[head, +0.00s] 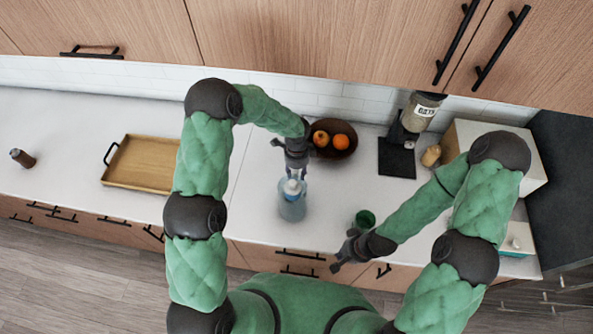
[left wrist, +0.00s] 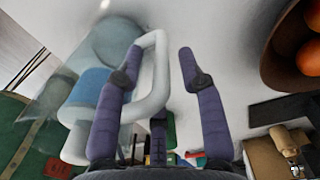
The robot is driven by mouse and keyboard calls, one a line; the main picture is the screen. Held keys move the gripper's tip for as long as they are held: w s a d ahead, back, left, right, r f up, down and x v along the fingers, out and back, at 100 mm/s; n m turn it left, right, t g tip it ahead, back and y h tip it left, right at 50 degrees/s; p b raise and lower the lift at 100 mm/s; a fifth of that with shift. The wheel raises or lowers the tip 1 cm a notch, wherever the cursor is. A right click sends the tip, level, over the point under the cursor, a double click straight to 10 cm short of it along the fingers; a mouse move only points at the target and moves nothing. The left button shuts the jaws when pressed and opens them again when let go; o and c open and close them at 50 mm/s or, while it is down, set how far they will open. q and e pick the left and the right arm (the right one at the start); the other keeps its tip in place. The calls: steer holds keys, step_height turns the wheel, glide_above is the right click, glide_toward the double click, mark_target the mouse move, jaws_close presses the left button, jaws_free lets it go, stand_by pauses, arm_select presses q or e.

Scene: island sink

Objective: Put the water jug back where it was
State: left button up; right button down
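The water jug (head: 292,207) is clear bluish with a pale top and stands on the white counter, below my left gripper (head: 295,170) in the head view. In the left wrist view the jug's white handle (left wrist: 160,65) shows beyond and partly between the fingers of my left gripper (left wrist: 160,80). The fingers are spread apart; I cannot tell whether either touches the handle. The jug's blue band (left wrist: 88,87) is to the left. My right gripper (head: 343,262) hangs near the counter's front edge, holding nothing that I can see; its finger opening is unclear.
A dark fruit bowl (head: 345,150) with oranges stands behind the jug to the right. A green cup (head: 365,217) is near my right gripper. A coffee machine (head: 410,125) stands at the back right. A wooden tray (head: 140,163) is at left; the counter around it is mostly clear.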

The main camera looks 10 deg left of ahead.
arm_select(q)
steer(key=shift+w+r, duration=0.1)
steer(key=shift+r, duration=0.3)
step_height(320, 180, up, 11)
steer(key=shift+r+b, duration=0.15)
steer(key=shift+b, duration=0.65)
